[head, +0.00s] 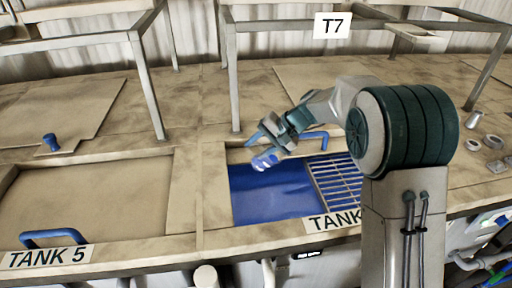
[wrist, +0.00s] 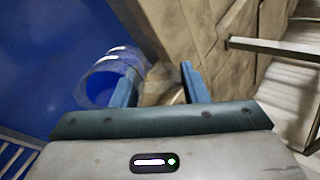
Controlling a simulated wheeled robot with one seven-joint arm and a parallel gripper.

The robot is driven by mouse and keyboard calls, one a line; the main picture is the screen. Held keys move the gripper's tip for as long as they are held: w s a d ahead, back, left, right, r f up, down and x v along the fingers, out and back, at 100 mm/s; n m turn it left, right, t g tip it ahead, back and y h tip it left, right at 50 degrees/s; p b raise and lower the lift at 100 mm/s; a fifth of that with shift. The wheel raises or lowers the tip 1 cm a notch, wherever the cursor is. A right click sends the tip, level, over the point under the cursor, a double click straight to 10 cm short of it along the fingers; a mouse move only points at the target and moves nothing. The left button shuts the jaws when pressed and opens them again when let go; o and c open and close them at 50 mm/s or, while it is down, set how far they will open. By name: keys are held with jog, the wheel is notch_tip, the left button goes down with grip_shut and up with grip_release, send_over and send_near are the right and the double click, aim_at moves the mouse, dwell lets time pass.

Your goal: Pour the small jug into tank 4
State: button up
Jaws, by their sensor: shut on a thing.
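My gripper (head: 262,143) is shut on the small jug (head: 265,161), a clear, bluish vessel, and holds it above an open tank of blue liquid (head: 262,197). In the wrist view the jug (wrist: 108,80) is beside the left finger, with the blue liquid behind it. The part between my fingers (wrist: 160,82) is small and blurred. The jug looks tilted, but its contents and any stream cannot be made out. The tank's label (head: 332,221) reads "TANK"; my arm hides its number.
A metal grating (head: 337,182) covers the open tank's right part. The closed tank to the left is labelled TANK 5 (head: 47,257) and has a blue handle (head: 54,236). A frame marked T7 (head: 333,26) stands behind. Small metal parts (head: 493,142) lie at the right.

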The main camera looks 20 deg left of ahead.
jog(key=shift+d+y+b, duration=0.3)
jog(key=shift+y+b, duration=0.55)
jog(key=shift+y, duration=0.15)
jog(key=shift+s+d+f+y+b, duration=0.15)
jog(key=shift+d+y+b, duration=0.3)
jog(key=shift+y+b, duration=1)
jog(key=shift+w+d+f+y+b, duration=0.1)
jog(key=shift+d+y+b, duration=0.4)
jog(key=shift+b, duration=1.8)
jog(key=shift+s+d+f+n+y+b, duration=0.15)
jog(key=shift+d+y+b, duration=0.55)
jog(key=shift+b, duration=1.7)
jog(key=shift+d+f+n+y+b, duration=0.1)
jog(key=shift+d+n+y+b, duration=0.15)
jog(key=shift+y+b, duration=1.5)
jog(key=shift+s+d+r+n+y+b, duration=0.15)
jog(key=shift+d+y+b, duration=0.5)
jog(key=shift+b, duration=1.85)
jog(key=shift+w+d+r+n+y+b, duration=0.15)
jog(key=shift+d+y+b, duration=0.45)
jog(key=shift+b, duration=1.9)
jog(key=shift+s+d+y+b, duration=0.1)
jog(key=shift+d+y+b, duration=0.15)
jog(key=shift+b, duration=0.2)
jog(key=shift+f+b, duration=0.25)
jog(key=shift+b, duration=0.7)
